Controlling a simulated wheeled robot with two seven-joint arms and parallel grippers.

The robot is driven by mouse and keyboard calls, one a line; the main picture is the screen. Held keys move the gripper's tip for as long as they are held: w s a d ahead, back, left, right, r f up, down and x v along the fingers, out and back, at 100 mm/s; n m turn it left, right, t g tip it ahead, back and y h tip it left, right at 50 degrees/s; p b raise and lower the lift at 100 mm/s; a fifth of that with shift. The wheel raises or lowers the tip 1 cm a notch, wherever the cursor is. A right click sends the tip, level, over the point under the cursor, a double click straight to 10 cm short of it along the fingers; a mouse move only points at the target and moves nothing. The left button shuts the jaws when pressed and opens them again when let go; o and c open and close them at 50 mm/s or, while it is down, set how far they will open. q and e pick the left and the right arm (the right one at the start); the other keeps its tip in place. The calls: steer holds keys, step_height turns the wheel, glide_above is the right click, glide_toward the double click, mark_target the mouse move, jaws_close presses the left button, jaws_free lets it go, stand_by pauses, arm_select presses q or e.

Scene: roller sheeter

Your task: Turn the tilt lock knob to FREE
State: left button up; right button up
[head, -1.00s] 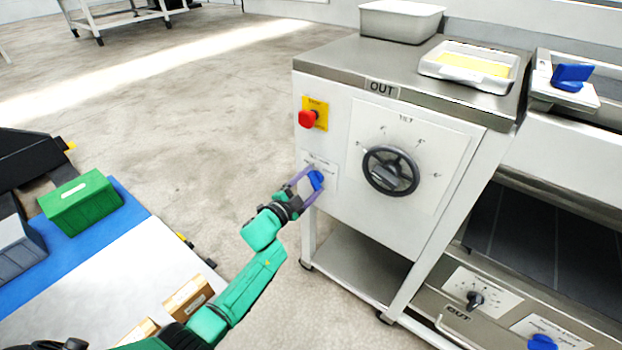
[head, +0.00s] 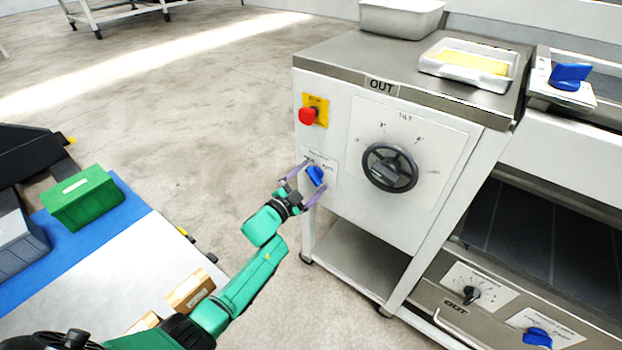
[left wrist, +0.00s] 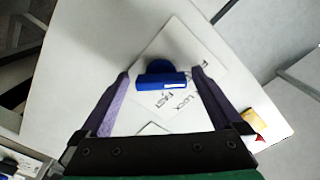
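The blue tilt lock knob (head: 316,176) is on a white label plate on the front of the cabinet, below the red button. In the left wrist view the knob (left wrist: 163,80) lies between the spread fingers, with a gap on each side. Words such as LOCK and FAST show on the plate (left wrist: 185,112); the rest is partly hidden or too small to read. My left gripper (head: 302,183) is open, just in front of the knob; its fingers also show in the left wrist view (left wrist: 160,90). My right gripper is not in view.
A red button (head: 308,116) on a yellow plate is above the knob. A dark handwheel (head: 389,167) is to its right. A white tray with yellow content (head: 470,62) is on the cabinet top. A green box (head: 82,198) is at the left. Open floor lies left of the cabinet.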

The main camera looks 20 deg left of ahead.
arm_select(q)
steer(key=shift+s+a, duration=0.2)
steer(key=shift+s, duration=0.25)
steer(key=p+v, duration=0.2)
steer(key=v, duration=1.1)
steer(key=shift+s, duration=0.3)
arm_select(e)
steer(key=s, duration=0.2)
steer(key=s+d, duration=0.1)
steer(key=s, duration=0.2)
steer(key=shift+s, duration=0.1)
arm_select(q)
steer(key=shift+f, duration=0.15)
